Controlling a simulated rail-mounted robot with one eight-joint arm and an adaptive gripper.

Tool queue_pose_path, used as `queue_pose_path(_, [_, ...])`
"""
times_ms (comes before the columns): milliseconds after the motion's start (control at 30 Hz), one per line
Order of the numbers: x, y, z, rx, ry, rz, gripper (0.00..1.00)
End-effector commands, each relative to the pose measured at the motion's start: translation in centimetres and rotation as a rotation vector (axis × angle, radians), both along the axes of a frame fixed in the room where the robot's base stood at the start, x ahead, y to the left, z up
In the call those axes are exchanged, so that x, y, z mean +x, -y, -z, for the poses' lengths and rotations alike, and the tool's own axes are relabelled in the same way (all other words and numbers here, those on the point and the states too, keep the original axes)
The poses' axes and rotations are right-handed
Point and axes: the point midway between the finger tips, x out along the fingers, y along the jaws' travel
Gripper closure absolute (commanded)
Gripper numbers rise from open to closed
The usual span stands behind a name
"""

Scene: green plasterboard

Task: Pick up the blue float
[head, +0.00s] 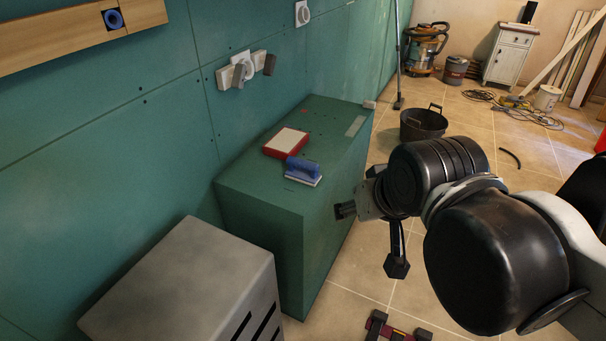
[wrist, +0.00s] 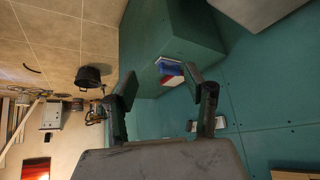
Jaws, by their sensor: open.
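The blue float (head: 303,171) has a blue handle and a pale base plate. It lies on top of the green box (head: 262,196), near its front right edge. In the wrist view the float (wrist: 168,66) shows beyond and between my fingers. My gripper (wrist: 165,88) is open and empty, its two fingers spread apart. In the head view my gripper (head: 345,210) is beside the right side of the green box, to the right of the float and apart from it. Its fingers are partly hidden there by the wrist.
A red-edged block with a pale top (head: 287,142) lies right behind the float. A grey cabinet (head: 190,285) stands at the front left. The green wall (head: 110,140) runs behind the box. A black tub (head: 423,124) stands on the tiled floor.

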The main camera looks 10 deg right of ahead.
Motion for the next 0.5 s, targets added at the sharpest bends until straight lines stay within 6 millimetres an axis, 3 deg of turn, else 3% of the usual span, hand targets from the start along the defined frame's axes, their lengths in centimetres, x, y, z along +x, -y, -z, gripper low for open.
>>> queue_pose_path(300, [6.3,0.1,-3.8,0.180,-0.093,0.286,0.52])
queue_pose_path(500, [11.1,0.1,-5.3,0.294,-0.155,0.503,0.52])
